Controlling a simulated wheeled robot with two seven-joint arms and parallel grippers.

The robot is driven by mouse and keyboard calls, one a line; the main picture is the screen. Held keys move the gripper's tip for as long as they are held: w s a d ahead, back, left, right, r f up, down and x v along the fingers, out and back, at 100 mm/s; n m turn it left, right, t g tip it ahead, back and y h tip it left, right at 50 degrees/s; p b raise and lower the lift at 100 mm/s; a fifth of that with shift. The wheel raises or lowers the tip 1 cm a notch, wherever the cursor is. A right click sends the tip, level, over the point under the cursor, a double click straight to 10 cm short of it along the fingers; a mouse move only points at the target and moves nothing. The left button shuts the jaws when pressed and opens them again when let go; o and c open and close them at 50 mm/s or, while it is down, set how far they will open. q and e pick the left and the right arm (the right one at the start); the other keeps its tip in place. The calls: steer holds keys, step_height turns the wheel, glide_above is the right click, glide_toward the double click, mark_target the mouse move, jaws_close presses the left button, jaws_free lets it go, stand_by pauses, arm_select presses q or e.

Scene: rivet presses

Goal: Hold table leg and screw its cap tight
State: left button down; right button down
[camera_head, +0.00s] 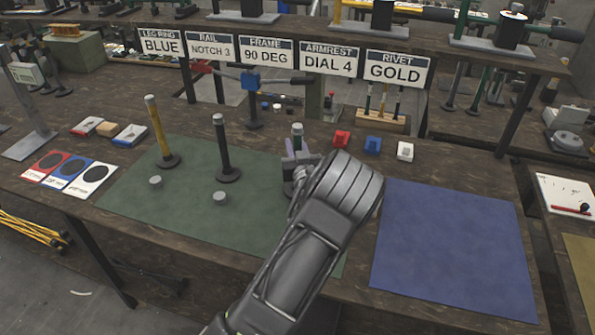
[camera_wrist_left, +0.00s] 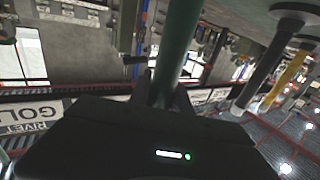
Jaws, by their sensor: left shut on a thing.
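A green table leg (camera_head: 297,143) with a grey top stands at the right part of the green mat (camera_head: 125,205). My left gripper (camera_head: 299,165) is around it, largely hidden behind my wrist in the head view. In the left wrist view, the gripper (camera_wrist_left: 166,96) is shut on the green leg (camera_wrist_left: 183,40). A yellow leg (camera_head: 158,130) and a black leg (camera_head: 222,150) stand on dark round feet to the left. Two loose grey caps (camera_head: 155,182) (camera_head: 220,198) rest on the mat. My right gripper is not in view.
A blue mat (camera_head: 450,245) lies clear at right. Red, blue and white blocks (camera_head: 373,145) sit behind the leg. Signs reading BLUE, NOTCH 3, 90 DEG, DIAL 4 and GOLD (camera_head: 396,70) stand at the back. Coloured cards (camera_head: 70,172) lie at left.

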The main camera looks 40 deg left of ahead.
arm_select(q)
steer(key=shift+r, duration=0.1)
step_height(320, 180, up, 10)
steer(key=b, duration=0.1)
stand_by(0.5)
stand_by(0.8)
